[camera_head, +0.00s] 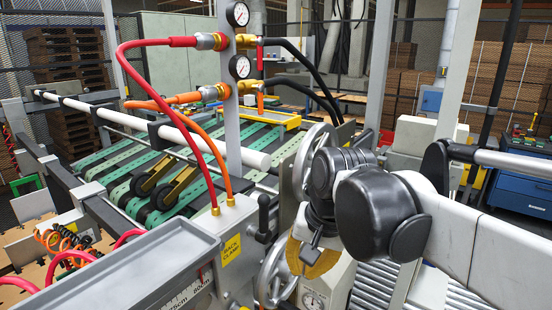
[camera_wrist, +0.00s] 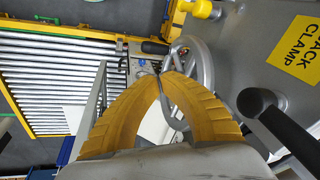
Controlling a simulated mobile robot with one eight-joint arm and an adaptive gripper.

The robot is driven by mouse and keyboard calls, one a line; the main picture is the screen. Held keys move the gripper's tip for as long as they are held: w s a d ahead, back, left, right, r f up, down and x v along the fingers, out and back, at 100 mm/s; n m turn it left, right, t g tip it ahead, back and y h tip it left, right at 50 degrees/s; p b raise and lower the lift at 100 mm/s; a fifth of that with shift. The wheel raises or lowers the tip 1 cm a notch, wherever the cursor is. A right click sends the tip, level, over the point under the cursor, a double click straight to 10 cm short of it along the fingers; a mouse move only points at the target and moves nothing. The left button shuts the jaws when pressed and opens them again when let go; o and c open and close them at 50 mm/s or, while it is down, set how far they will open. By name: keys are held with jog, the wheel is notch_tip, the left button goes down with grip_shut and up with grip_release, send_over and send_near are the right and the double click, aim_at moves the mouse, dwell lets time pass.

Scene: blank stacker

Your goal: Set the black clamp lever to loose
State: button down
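The black clamp lever (camera_head: 264,217) stands roughly upright on the grey housing, just right of the yellow "BACK CLAMP" label (camera_head: 231,250). In the wrist view the black lever (camera_wrist: 288,132) is at the right, running from its round hub down to the lower right, below the label (camera_wrist: 303,48). My gripper (camera_head: 312,258) is to the right of the lever in the head view, partly hidden by my arm. In the wrist view its yellow fingers (camera_wrist: 162,74) come together at the tips with nothing seen held. The fingers are apart from the lever.
A grey handwheel (camera_head: 275,278) is close beside my gripper, and its rim (camera_wrist: 195,75) shows behind the fingertips. Red and orange hoses (camera_head: 205,150) rise left of the lever to two gauges. A roller conveyor (camera_wrist: 45,80) lies beyond at left in the wrist view.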

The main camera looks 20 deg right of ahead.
jog(key=w+r+m+g+p, duration=0.1)
jog(key=w+r+m+p, duration=0.1)
jog(key=r+p, duration=0.3)
jog(key=w+d+r+m+g+y+p, duration=0.1)
jog(key=w+r+m+g+p, duration=0.1)
jog(key=r+p, duration=0.4)
jog(key=w+d+r+m+g+p, duration=0.1)
jog(key=r+p, duration=0.5)
jog(key=r, duration=0.6)
jog(key=shift+w+d+r+m+y, duration=0.15)
jog(key=shift+w+m+y, duration=0.25)
jog(key=shift+w+m, duration=0.65)
jog(key=shift+w, duration=0.15)
jog(key=s+a+f+p, duration=0.2)
jog(key=a+f, duration=0.3)
jog(key=f, duration=0.5)
jog(key=shift+s+a, duration=0.35)
jog(key=shift+a, duration=0.15)
